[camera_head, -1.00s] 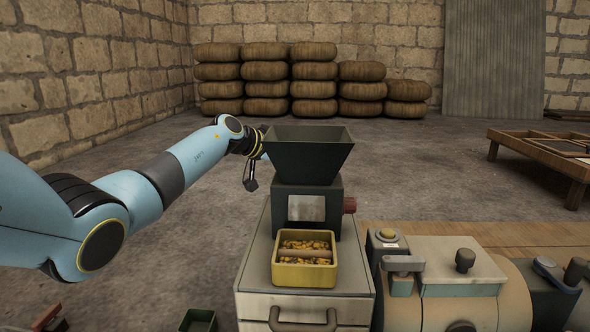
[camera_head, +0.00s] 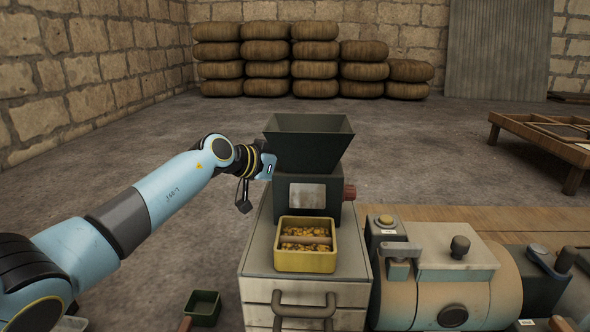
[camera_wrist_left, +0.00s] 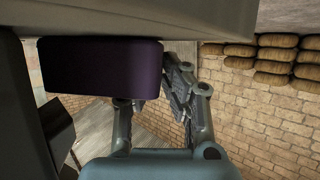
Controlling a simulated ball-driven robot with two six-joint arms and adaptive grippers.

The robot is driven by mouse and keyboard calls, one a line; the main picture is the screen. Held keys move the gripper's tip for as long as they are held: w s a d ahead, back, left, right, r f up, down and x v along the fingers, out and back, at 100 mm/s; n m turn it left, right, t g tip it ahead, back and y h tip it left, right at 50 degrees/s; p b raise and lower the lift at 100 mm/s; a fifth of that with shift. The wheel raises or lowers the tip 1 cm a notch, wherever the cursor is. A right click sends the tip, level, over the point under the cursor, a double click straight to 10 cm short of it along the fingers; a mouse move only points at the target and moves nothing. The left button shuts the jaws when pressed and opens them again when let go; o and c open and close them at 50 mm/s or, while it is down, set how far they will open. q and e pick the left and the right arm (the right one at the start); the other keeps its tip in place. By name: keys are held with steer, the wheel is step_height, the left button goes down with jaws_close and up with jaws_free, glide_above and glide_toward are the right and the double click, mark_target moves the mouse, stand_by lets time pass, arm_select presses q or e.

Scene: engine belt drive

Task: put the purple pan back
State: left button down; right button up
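The purple pan (camera_wrist_left: 100,68) shows in the left wrist view, dark and close, against a pale grey-beige surface. That view is upside down. My left gripper (camera_wrist_left: 152,92) is at the pan's right end. One finger goes behind the pan's near wall, apparently inside it; the other is outside the end wall. Whether they pinch the wall is unclear. In the head view, my left wrist is beside the dark hopper machine (camera_head: 306,190), left of it, with the fingers mostly hidden. The pan is hidden there. My right gripper is not in view.
A yellow two-part box of small pieces (camera_head: 305,262) stands on the drawer cabinet (camera_head: 262,290) before the machine. A small green bin (camera_head: 203,307) is on the floor at left. A cylindrical engine (camera_head: 450,295) stands at right. Floor left of the cabinet is mostly clear.

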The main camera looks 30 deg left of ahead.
arm_select(q)
steer(key=c, duration=1.5)
jaws_free()
steer(key=shift+s+r, duration=0.1)
steer(key=shift+s+a+r, duration=0.1)
steer(key=shift+s+a, duration=0.1)
steer(key=shift+s, duration=0.1)
steer(key=p+v, duration=0.2)
steer(key=v, duration=0.9)
steer(key=shift+s, duration=0.1)
